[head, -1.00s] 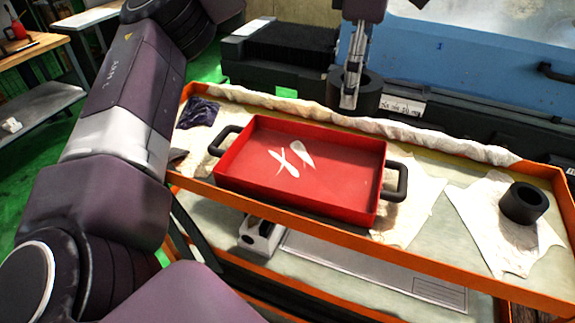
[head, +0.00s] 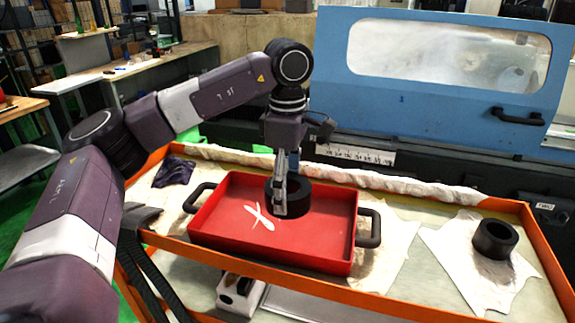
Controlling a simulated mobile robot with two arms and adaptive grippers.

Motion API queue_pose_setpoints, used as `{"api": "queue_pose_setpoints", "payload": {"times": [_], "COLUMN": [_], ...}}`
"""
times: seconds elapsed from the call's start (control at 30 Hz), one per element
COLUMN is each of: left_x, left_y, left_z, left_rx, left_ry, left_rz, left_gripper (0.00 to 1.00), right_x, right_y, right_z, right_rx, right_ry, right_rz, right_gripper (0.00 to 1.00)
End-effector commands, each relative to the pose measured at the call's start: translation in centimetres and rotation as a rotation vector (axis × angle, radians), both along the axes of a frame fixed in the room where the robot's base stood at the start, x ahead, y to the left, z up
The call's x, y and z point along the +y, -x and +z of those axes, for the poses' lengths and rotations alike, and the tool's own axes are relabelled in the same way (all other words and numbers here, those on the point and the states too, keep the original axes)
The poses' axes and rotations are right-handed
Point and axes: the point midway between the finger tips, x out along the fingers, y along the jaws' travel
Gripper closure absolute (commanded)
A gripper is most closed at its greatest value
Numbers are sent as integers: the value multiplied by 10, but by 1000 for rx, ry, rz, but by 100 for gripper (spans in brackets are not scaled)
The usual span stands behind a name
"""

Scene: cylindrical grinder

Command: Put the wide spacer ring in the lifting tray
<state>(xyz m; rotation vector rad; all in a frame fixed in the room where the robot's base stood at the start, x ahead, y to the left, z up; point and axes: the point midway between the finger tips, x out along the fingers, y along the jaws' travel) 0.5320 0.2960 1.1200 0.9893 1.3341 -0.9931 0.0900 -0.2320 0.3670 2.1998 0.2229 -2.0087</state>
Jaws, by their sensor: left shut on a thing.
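The lifting tray (head: 214,221) is red with black handles at its left and right ends and white marks on its floor. My left gripper (head: 281,211) comes down from above over the tray's right half and is shut on the wall of a black ring, which I take for the wide spacer ring (head: 300,200). The ring is upright, within the tray's outline. I cannot tell if it touches the floor. The fingers hide part of its front side. My right gripper is not in view.
A smaller black ring (head: 494,239) stands on a white cloth (head: 457,246) at the right of the orange-edged cart (head: 543,262). A dark crumpled cloth (head: 174,172) lies at the left. The blue grinder (head: 420,105) stands behind.

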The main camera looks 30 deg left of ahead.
Motion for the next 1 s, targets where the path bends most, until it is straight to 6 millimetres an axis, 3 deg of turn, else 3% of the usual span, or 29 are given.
{"api": "queue_pose_setpoints", "payload": {"times": [0.2, 0.47, 0.7, 1.0], "left_x": [0, -1, 0, -1], "left_y": [-1, -1, -1, -2], "left_z": [-29, -45, -73, -81], "left_rx": [-6, -6, -6, -8], "left_ry": [2, 3, 1, 4], "left_rz": [0, 1, 0, 0], "left_gripper": [87, 87, 87, 87], "right_x": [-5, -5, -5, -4], "right_y": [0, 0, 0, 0], "right_z": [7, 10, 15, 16], "right_rx": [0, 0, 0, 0], "right_ry": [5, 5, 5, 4], "right_rz": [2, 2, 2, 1], "right_gripper": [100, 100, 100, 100]}}
